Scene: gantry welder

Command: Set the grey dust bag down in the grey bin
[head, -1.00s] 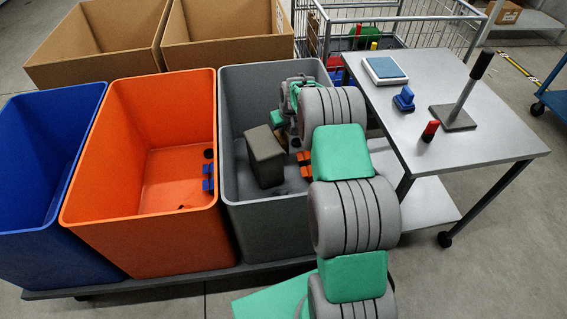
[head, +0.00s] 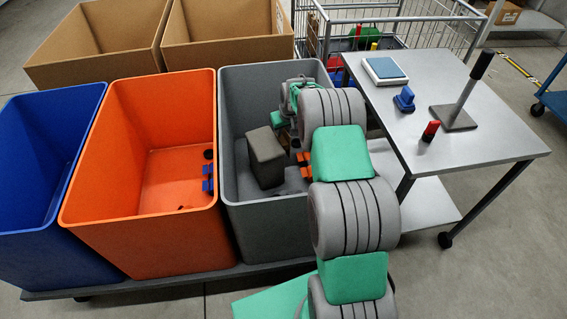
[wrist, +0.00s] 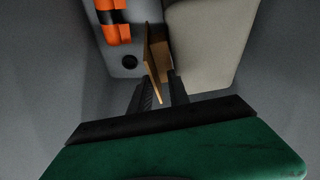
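The grey dust bag (head: 266,158) is a boxy grey block inside the grey bin (head: 232,190), low near its floor. In the wrist view the bag (wrist: 213,38) fills the upper right, with a thin tan cardboard plate (wrist: 155,65) at its side. My gripper (wrist: 162,88) reaches down into the bin beside the bag. Its two dark fingers stand apart with the plate's edge between them, and a gap shows by the right finger. In the head view my arm hides the fingers. Whether the bag's underside fully touches the floor is hard to see.
An orange-and-black item (wrist: 113,20) and a dark round item (wrist: 129,62) lie in the grey bin. The orange bin (head: 140,245) and blue bin (head: 40,250) stand to the left. A steel table (head: 480,150) with small items stands right. Cardboard boxes (head: 225,55) are behind.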

